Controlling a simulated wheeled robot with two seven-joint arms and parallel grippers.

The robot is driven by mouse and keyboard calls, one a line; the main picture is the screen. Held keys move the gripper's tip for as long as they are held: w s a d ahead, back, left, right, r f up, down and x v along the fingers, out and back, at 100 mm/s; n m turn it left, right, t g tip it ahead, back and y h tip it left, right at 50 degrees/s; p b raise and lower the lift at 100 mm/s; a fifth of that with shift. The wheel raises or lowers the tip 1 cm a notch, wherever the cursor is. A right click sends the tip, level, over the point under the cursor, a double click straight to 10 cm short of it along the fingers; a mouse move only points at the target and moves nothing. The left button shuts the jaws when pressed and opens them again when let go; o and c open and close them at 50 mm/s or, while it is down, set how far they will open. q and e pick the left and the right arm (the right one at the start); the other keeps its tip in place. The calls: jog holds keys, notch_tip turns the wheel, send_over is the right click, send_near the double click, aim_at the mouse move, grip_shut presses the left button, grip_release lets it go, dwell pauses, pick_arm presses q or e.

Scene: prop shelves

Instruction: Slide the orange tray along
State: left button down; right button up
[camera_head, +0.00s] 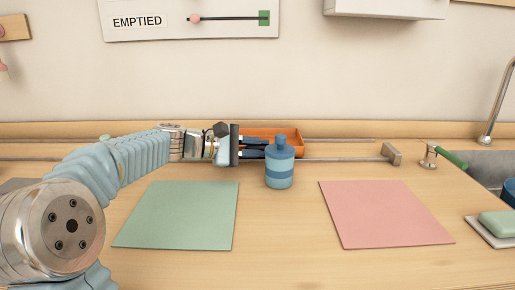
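The orange tray (290,133) sits at the back of the counter between two thin metal rails. My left gripper (264,147) reaches in from the left in front of the tray, its two dark fingers apart with a gap between them. The fingers and a blue bottle (280,172) hide much of the tray's front. The bottle stands upright just right of the fingertips; I cannot tell whether they touch it. My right gripper is not in view.
The front rail (345,158) ends at a brown block (391,154) on the right. A green mat (182,215) and a pink mat (385,214) lie bare in front. A green-handled tap lever (450,158), sink (487,168) and soap (497,223) are at the right.

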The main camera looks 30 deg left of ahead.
pick_arm(q)
jog(key=shift+d, duration=0.1)
jog(key=w+d, duration=0.1)
jog(key=d, duration=0.1)
jog(key=w+d, duration=0.1)
jog(key=shift+w+d, duration=0.2)
jog(key=shift+d, duration=0.15)
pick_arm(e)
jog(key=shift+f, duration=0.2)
pick_arm(q)
jog(key=c, duration=1.1)
grip_release()
jog(key=shift+c, duration=0.2)
jog(key=b+v, duration=0.1)
jog(key=v, duration=1.2)
jog(key=shift+s+a+r+b, duration=0.1)
jog(key=shift+s+a+b, duration=0.15)
jog(key=shift+s+b, duration=0.1)
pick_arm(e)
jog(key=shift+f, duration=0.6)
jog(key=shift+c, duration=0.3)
